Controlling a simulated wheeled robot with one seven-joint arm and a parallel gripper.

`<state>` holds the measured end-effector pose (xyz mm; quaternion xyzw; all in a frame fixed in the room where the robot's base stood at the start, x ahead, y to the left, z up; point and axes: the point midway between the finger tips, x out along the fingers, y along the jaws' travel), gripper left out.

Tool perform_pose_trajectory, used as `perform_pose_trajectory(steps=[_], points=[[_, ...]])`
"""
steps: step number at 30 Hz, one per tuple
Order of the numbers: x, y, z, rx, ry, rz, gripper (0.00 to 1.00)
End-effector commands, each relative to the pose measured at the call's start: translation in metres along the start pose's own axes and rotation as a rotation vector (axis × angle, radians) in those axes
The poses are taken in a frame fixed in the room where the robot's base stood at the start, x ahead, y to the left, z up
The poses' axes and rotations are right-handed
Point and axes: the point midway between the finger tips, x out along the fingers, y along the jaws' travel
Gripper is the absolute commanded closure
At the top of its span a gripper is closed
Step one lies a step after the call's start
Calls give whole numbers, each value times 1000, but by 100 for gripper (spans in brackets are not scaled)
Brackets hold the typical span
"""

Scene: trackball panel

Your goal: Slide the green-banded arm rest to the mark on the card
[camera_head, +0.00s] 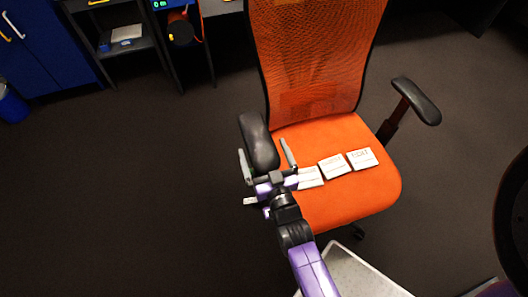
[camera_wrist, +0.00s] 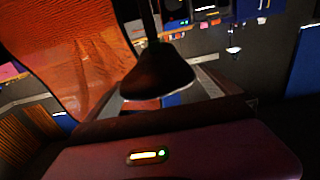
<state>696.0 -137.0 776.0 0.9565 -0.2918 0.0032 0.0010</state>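An orange office chair has two black arm rests. The left arm rest (camera_head: 259,143) stands beside the backrest, and its dark pad (camera_wrist: 158,75) fills the upper middle of the wrist view. The right arm rest (camera_head: 417,101) is on the far side of the seat. White cards lie on the seat: one partly behind my gripper (camera_head: 310,178), a middle one (camera_head: 332,167) and a right one (camera_head: 362,158). Their writing is too small to read.
The orange seat (camera_head: 350,200) and mesh backrest (camera_head: 315,60) are close to my gripper. A dark round edge (camera_head: 512,225) is at the right. Blue cabinets (camera_head: 40,45) and shelves stand at the back left. The dark floor (camera_head: 120,190) left of the chair is clear.

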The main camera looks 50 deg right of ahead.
Motion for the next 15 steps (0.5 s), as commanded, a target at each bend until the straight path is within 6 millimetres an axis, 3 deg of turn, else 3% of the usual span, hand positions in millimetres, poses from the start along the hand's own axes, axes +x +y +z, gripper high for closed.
perform_pose_trajectory(steps=[7,15], points=[[-10,-1,3,1,-6,-1,0],[-54,-1,2,1,-4,-2,0]])
